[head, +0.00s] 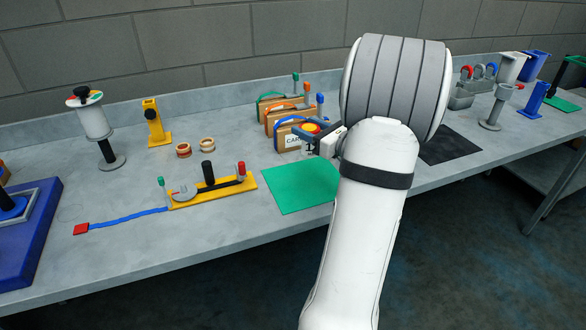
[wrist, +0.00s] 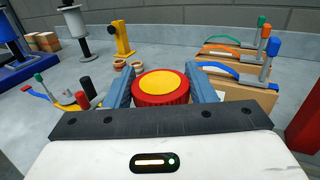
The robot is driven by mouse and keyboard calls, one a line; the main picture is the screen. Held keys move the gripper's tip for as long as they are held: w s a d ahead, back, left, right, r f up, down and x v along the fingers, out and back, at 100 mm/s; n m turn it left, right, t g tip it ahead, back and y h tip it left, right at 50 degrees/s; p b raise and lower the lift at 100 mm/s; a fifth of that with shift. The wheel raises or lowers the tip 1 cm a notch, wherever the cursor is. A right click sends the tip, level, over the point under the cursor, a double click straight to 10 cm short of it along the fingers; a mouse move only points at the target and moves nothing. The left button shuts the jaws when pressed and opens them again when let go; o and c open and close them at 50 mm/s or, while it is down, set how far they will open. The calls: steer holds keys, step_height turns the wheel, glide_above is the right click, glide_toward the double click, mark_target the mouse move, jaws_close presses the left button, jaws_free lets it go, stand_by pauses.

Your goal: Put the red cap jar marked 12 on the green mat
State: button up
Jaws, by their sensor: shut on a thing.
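A jar with a red cap and yellow top disc (wrist: 162,87) sits between the two blue fingers of my gripper (wrist: 163,85) in the wrist view. My gripper is shut on it. In the head view the red cap (head: 311,127) shows just left of my wrist, above the bench near the cartons; my arm hides part of the scene there. The green mat (head: 298,188) lies flat on the bench, below and in front of the jar in the head view, partly covered by my arm.
Cardboard cartons with coloured handles (head: 286,112) stand behind the jar. A yellow fixture (head: 214,194) with posts lies left of the mat. Tape rings (head: 207,144) and a yellow stand (head: 155,122) are farther back. A black mat (head: 450,145) lies to the right.

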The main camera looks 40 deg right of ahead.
mark_target(307, 157)
steer(key=f, duration=0.5)
steer(key=shift+w+f, duration=0.1)
steer(key=shift+w, duration=0.1)
steer(key=shift+a+f+p, duration=0.15)
steer(key=shift+f+p, duration=0.15)
steer(key=shift+f, duration=1.7)
steer(key=shift+s, duration=0.1)
steer(key=shift+f, duration=0.3)
steer(key=o, duration=1.1)
steer(key=shift+r, duration=0.1)
